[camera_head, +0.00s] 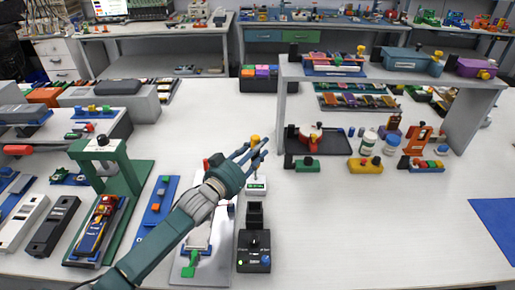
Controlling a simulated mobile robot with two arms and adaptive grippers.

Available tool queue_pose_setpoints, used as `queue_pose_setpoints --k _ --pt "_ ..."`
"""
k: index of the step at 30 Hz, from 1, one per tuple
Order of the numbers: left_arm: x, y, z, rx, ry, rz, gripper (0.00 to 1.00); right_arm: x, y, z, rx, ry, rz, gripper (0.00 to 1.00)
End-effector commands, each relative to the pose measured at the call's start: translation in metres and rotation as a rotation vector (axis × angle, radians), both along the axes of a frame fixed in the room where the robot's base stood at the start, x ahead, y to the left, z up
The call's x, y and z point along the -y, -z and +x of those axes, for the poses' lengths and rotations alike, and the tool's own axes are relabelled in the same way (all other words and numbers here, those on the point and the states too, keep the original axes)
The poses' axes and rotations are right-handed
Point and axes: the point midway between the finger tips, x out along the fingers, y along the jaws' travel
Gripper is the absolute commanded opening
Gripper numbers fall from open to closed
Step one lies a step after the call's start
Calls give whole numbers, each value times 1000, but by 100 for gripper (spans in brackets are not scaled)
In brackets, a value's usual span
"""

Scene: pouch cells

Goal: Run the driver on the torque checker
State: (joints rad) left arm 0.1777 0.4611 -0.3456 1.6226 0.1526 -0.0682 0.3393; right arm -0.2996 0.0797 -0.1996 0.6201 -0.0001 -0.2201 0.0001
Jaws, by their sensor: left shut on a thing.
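My left gripper (256,149) reaches in from the lower left and is shut on a driver (255,139), whose yellow top shows between the fingers. The driver looks upright, and its lower part is largely hidden by the fingers. A small white device with a green display, which looks like the torque checker (257,187), stands on the table just below the fingers in the picture. I cannot tell whether the driver's tip touches it. My right gripper is not in view.
A green press frame (125,178) stands left of my arm. A grey raised shelf (468,112) with bottles and tools stands right. The table's front right is mostly clear.

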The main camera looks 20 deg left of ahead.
Motion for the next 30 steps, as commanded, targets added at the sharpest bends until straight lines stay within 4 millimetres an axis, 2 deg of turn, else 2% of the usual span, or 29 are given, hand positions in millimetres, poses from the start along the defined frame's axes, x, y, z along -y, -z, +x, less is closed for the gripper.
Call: queue_pose_setpoints --k 30 --pt "0 8 0 4 0 -1 3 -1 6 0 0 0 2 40"
